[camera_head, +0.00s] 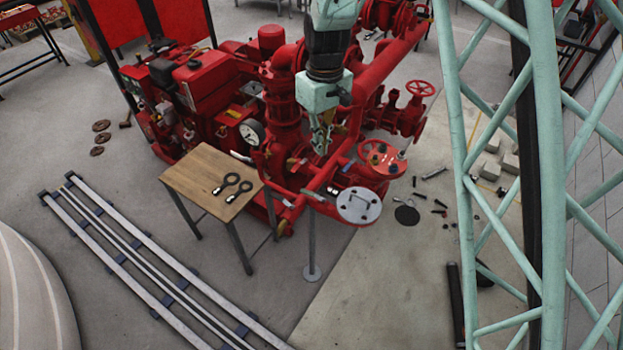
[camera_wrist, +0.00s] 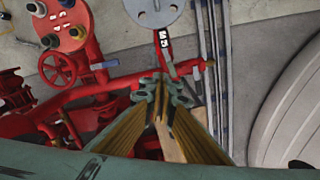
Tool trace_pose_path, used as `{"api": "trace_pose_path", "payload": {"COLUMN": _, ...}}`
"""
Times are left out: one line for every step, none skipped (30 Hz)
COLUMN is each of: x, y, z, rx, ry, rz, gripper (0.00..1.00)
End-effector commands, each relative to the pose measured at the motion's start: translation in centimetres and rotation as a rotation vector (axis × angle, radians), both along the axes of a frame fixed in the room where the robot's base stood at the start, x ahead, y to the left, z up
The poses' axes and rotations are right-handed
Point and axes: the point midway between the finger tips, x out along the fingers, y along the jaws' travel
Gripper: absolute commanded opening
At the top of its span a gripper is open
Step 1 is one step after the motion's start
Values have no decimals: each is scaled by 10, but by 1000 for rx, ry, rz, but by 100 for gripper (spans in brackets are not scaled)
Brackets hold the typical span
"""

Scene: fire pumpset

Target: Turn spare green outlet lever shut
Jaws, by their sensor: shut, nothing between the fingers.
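My gripper (camera_head: 321,146) is over the red pump pipework in the head view, with its fingers pointing down. In the wrist view its fingertips (camera_wrist: 161,88) are together and nothing shows between them. Just ahead of them a short lever with a dark label and a red end (camera_wrist: 164,48) lies by the red pipe, below a grey round flange (camera_wrist: 152,12). A blue handle (camera_wrist: 104,65) is to the left on the same pipework; it also shows in the head view (camera_head: 349,167). I cannot make out a green lever; the fingers hide part of the pipework.
A red round plate with coloured caps (camera_head: 382,158) is right of the gripper. A red handwheel (camera_head: 420,88) is farther back. A wooden table (camera_head: 205,172) with two dark ring tools stands left. A green lattice column (camera_head: 549,180) fills the right side.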

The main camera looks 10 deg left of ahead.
Motion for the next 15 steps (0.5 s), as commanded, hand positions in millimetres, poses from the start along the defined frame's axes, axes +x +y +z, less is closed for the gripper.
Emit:
{"api": "trace_pose_path", "payload": {"x": 5, "y": 1, "z": -6, "rx": -1, "ry": 12, "rz": -50, "gripper": 0}}
{"api": "trace_pose_path", "payload": {"x": 8, "y": 1, "z": -8, "rx": -2, "ry": 19, "rz": -86, "gripper": 0}}
{"api": "trace_pose_path", "payload": {"x": 11, "y": 2, "z": -12, "rx": -3, "ry": 29, "rz": -135, "gripper": 0}}
{"api": "trace_pose_path", "payload": {"x": 14, "y": 3, "z": -15, "rx": -5, "ry": 38, "rz": -171, "gripper": 0}}
{"api": "trace_pose_path", "payload": {"x": 17, "y": 3, "z": -17, "rx": -6, "ry": 44, "rz": -206, "gripper": 0}}
{"api": "trace_pose_path", "payload": {"x": 20, "y": 4, "z": -21, "rx": -8, "ry": 55, "rz": -256, "gripper": 0}}
{"api": "trace_pose_path", "payload": {"x": 22, "y": 4, "z": -24, "rx": -10, "ry": 64, "rz": -293, "gripper": 0}}
{"api": "trace_pose_path", "payload": {"x": 26, "y": 5, "z": -26, "rx": -11, "ry": 70, "rz": -330, "gripper": 0}}
{"api": "trace_pose_path", "payload": {"x": 28, "y": 5, "z": -30, "rx": -15, "ry": 81, "rz": -378, "gripper": 0}}
{"api": "trace_pose_path", "payload": {"x": 31, "y": 6, "z": -33, "rx": -18, "ry": 89, "rz": -414, "gripper": 0}}
{"api": "trace_pose_path", "payload": {"x": 34, "y": 6, "z": -36, "rx": -20, "ry": 97, "rz": -450, "gripper": 0}}
{"api": "trace_pose_path", "payload": {"x": 36, "y": 7, "z": -39, "rx": -24, "ry": 108, "rz": -496, "gripper": 0}}
{"api": "trace_pose_path", "payload": {"x": 39, "y": 8, "z": -42, "rx": -27, "ry": 116, "rz": -532, "gripper": 0}}
{"api": "trace_pose_path", "payload": {"x": 41, "y": 9, "z": -45, "rx": -30, "ry": 124, "rz": -568, "gripper": 0}}
{"api": "trace_pose_path", "payload": {"x": 44, "y": 9, "z": -48, "rx": -34, "ry": 135, "rz": -615, "gripper": 0}}
